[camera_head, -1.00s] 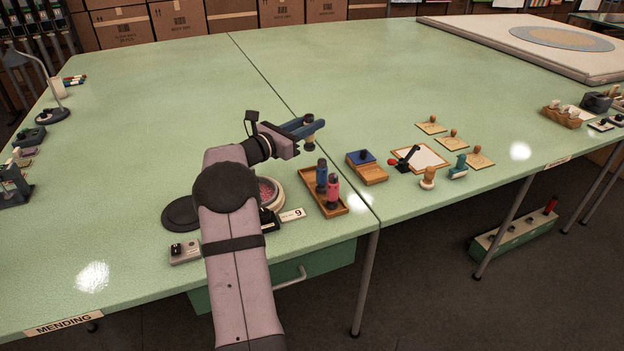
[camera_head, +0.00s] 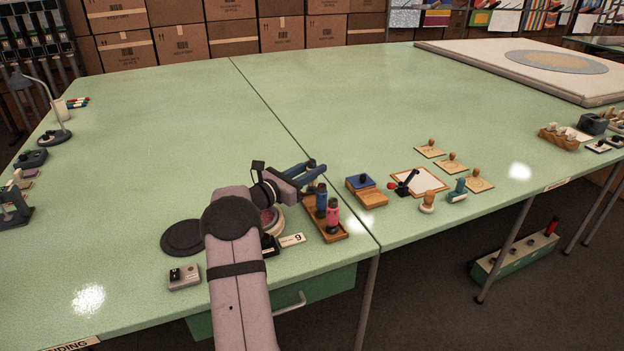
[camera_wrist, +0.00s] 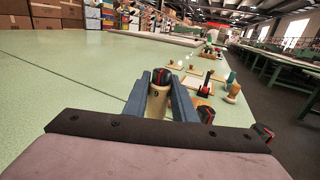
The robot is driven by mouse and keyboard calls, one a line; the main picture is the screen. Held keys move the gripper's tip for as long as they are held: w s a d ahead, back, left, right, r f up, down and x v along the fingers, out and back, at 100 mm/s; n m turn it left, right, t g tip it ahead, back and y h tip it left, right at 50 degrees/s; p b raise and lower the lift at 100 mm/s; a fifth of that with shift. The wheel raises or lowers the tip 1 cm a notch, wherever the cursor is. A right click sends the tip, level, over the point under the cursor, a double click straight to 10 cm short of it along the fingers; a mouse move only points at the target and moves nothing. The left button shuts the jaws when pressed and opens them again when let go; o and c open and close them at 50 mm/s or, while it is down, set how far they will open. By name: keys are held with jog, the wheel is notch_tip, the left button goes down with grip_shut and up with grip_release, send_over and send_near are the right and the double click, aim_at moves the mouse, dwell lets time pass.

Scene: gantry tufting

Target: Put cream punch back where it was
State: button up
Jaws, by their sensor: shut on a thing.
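My gripper (camera_head: 306,170) has blue fingers shut on the cream punch (camera_wrist: 157,101), which stands upright between them in the wrist view, with a dark red-marked top and a "9" on its side. In the head view the punch is mostly hidden by the fingers. The gripper is over the far end of a small wooden tray (camera_head: 340,238). A blue punch (camera_head: 321,200) and a pink punch (camera_head: 333,215) stand in the tray's middle and near end. Whether the cream punch touches the tray cannot be told.
A blue-topped wooden block (camera_head: 366,192) stands right of the tray. Beyond it are a framed board (camera_head: 425,180), stamps and cards. A round dish, a "9" label (camera_head: 292,240) and a black disc (camera_head: 183,238) lie to the left. The table behind is clear.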

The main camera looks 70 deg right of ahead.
jog(key=shift+f, duration=1.7)
jog(key=shift+f, duration=0.15)
jog(key=o, duration=0.9)
jog(key=shift+o, duration=0.2)
jog(key=shift+w+a, duration=0.1)
jog(key=shift+a, duration=0.1)
jog(key=b+v, duration=0.1)
jog(key=v, duration=1)
jog(key=shift+w+a, duration=0.1)
jog(key=shift+a, duration=0.2)
jog(key=shift+a, duration=0.1)
